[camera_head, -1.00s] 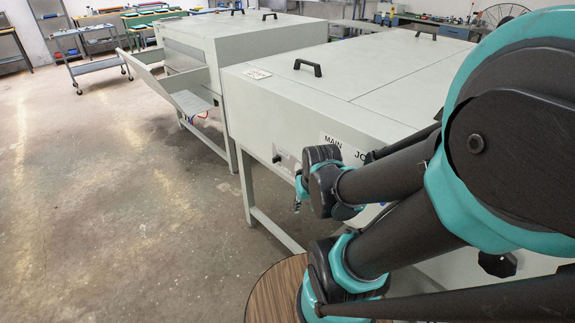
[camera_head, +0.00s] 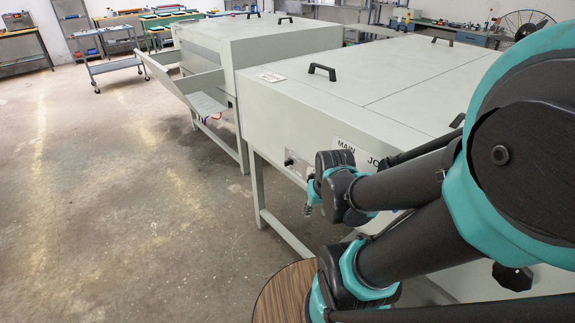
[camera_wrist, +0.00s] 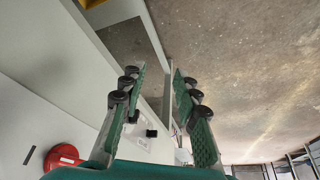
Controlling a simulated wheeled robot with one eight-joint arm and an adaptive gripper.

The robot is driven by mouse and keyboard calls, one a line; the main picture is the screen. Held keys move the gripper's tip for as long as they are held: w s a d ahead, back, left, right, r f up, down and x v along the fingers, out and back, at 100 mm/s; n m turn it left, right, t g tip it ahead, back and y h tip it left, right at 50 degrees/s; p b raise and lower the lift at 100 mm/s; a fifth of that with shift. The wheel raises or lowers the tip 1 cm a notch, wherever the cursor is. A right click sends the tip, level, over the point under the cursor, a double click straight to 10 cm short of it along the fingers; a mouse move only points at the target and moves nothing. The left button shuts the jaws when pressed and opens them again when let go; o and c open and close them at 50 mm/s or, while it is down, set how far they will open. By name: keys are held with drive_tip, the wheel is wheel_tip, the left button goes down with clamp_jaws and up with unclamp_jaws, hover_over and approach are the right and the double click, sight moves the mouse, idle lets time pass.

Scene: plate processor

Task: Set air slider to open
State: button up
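My gripper (camera_wrist: 158,72) is open and empty in the wrist view, its two green, black-padded fingers apart with floor and machine side between them. In the head view only a small part of my gripper (camera_head: 311,196) shows, in front of the near pale machine (camera_head: 300,110). I cannot pick out the air slider for certain in either view. A panel with a small black knob (camera_head: 289,162) and a "MAIN" label (camera_head: 345,146) is on the machine's side, partly hidden by my arm. Small black fittings (camera_wrist: 151,133) show beside the left finger in the wrist view.
A red round part (camera_wrist: 62,157) is on the pale surface at lower left in the wrist view. A second pale machine (camera_head: 245,45) with a tilted tray (camera_head: 185,88) stands behind. A wheeled cart (camera_head: 113,66) is farther back. The floor at left is clear.

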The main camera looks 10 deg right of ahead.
wheel_tip(320, 180, up, 13)
drive_tip(key=m+g+h, duration=0.2)
drive_tip(key=m+h, duration=0.2)
drive_tip(key=m, duration=0.8)
hover_over(287, 161)
drive_tip(key=s+a, duration=0.4)
drive_tip(key=a, duration=0.2)
drive_tip(key=x, duration=1.7)
drive_tip(key=shift+w+a+f, duration=0.1)
drive_tip(key=shift+w+a, duration=0.1)
clamp_jaws()
